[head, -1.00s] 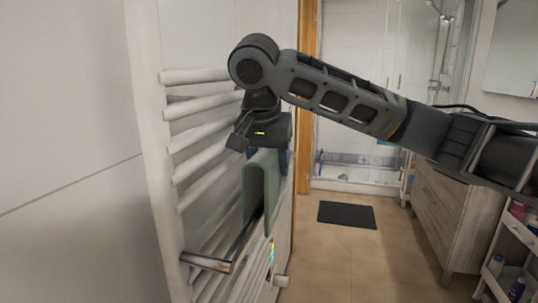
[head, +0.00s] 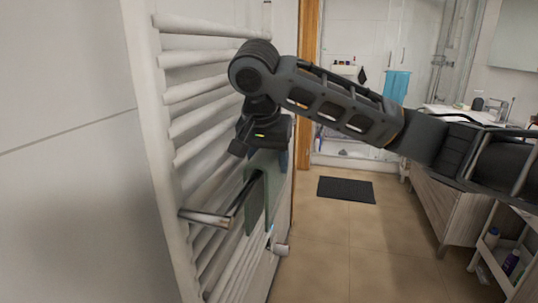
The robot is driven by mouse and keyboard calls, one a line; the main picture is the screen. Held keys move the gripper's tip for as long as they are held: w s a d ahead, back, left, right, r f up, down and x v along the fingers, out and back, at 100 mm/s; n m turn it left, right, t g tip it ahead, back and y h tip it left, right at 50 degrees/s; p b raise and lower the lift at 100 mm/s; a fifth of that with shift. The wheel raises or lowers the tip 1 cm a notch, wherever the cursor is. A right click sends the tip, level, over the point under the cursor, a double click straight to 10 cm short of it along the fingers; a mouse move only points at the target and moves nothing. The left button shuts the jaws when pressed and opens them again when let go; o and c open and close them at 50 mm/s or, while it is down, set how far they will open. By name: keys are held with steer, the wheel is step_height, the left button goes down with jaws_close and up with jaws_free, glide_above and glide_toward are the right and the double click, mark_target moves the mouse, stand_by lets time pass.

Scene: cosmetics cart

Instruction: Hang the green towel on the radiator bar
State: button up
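The green towel (head: 266,163) is folded over into an upside-down U, with its two sides hanging down. My gripper (head: 262,148) is directly above it, at its top fold, and appears shut on it; the fingertips are partly hidden. The chrome radiator bar (head: 205,218) sticks out from the white radiator (head: 188,93) and runs back to the towel. The bar's far part meets the towel just under the fold. I cannot tell whether it passes between the towel's two sides or along the near side.
White radiator rungs lie close to the left of my gripper. A valve (head: 280,249) is low on the right. A dark mat (head: 346,189) lies on open floor. A wooden cabinet (head: 428,198) and a cart (head: 490,262) stand at right. A blue towel (head: 397,86) hangs behind.

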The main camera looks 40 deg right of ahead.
mark_target(265, 151)
steer(key=shift+f, duration=0.1)
steer(key=o, duration=1.2)
steer(key=v, duration=0.7)
steer(key=shift+p, duration=0.35)
steer(key=shift+a+r, duration=0.1)
steer(key=shift+r, duration=0.3)
steer(key=shift+s, duration=0.1)
